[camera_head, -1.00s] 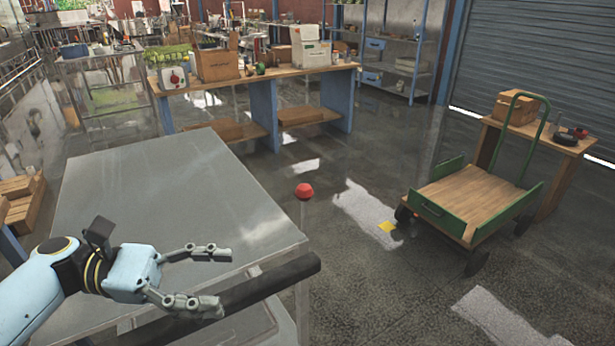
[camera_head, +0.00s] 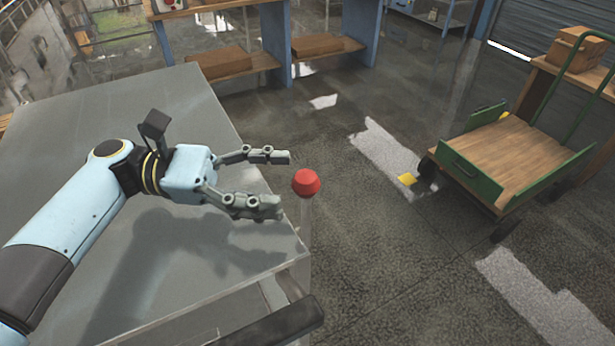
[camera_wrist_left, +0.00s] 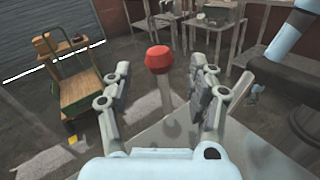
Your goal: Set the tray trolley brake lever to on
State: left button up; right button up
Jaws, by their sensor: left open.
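The brake lever is a pale upright rod with a red knob (camera_head: 306,182) at the right edge of the grey metal trolley top (camera_head: 85,150). My left gripper (camera_head: 272,181) is open, with its fingertips just left of the knob in the head view. In the left wrist view the red knob (camera_wrist_left: 159,59) shows between and beyond the two open fingers (camera_wrist_left: 163,85). I cannot tell whether a fingertip touches it. The lever's lower end is partly hidden by the trolley edge. My right gripper is in neither view.
A black push handle (camera_head: 270,325) lies at the trolley's near end. A green cart with a wooden deck (camera_head: 510,155) stands on the floor to the right. A bench with blue legs (camera_head: 275,40) is behind. The floor between is clear except for a yellow patch (camera_head: 407,179).

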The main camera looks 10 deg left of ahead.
aim_at(308, 184)
pick_arm(q)
jog(key=d, duration=0.5)
jog(key=shift+w+b, duration=0.2)
jog(key=shift+b, duration=0.1)
jog(key=shift+c, duration=1.3)
jog(key=c, duration=0.7)
jog(key=shift+f, duration=0.1)
jog(key=shift+c, duration=1)
grip_shut()
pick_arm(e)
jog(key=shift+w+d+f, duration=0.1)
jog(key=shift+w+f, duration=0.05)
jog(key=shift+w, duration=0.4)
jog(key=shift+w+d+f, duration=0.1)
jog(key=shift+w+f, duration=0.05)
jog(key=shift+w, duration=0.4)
pick_arm(q)
jog(key=shift+d, duration=0.1)
